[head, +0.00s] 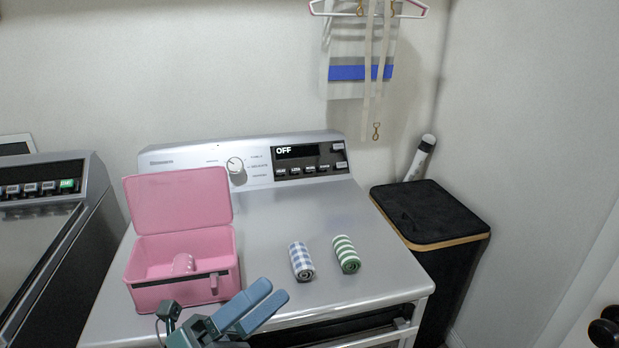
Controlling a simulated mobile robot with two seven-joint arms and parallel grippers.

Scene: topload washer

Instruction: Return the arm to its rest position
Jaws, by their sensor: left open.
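My left gripper (257,308) is in the head view at the bottom, in front of the washer's front edge and just right of the pink box's lower corner. Its two blue-grey fingers are apart, with nothing visible between them. The pink box (195,245) stands on the washer top (290,215) with its lid up, and a small pink rolled item (183,263) lies inside. Two rolled cloths lie on the washer top to the right: a blue checked one (301,261) and a green striped one (346,254). My right gripper is not in view.
The washer's control panel (245,161) reads OFF. Another appliance (40,230) stands at the left. A black-topped hamper (430,212) stands at the right, with a white bottle-like item (420,157) behind it. A hanger (368,12) with hanging items is above.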

